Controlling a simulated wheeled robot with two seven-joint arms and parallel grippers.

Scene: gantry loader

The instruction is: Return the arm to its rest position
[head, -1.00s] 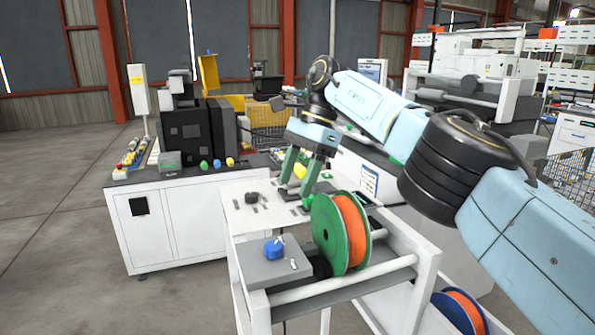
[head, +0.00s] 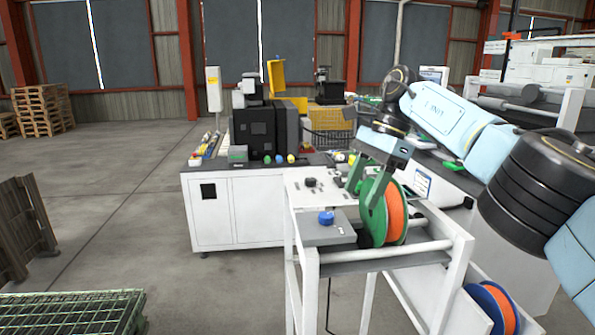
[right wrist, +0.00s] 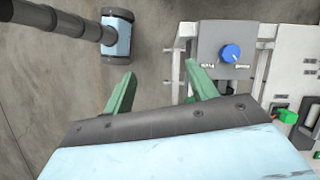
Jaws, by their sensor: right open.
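My right arm reaches in from the right in the head view. Its gripper (head: 361,194) is open, with green fingers pointing down over the white cart, in front of the green and orange spool (head: 393,212) as seen from the head. In the right wrist view the two green fingers (right wrist: 157,92) are spread apart with nothing between them; bare floor shows beyond the gap. A grey box with a blue knob (right wrist: 230,53) lies beyond the fingertips to the right. My left gripper is not in view.
The white cart (head: 456,262) carries the spool and the knob box. A blue-rimmed orange spool (head: 493,308) sits lower on it. A white cabinet (head: 235,215) with machines stands behind. A green mesh crate (head: 75,312) is at front left. Open floor lies at left.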

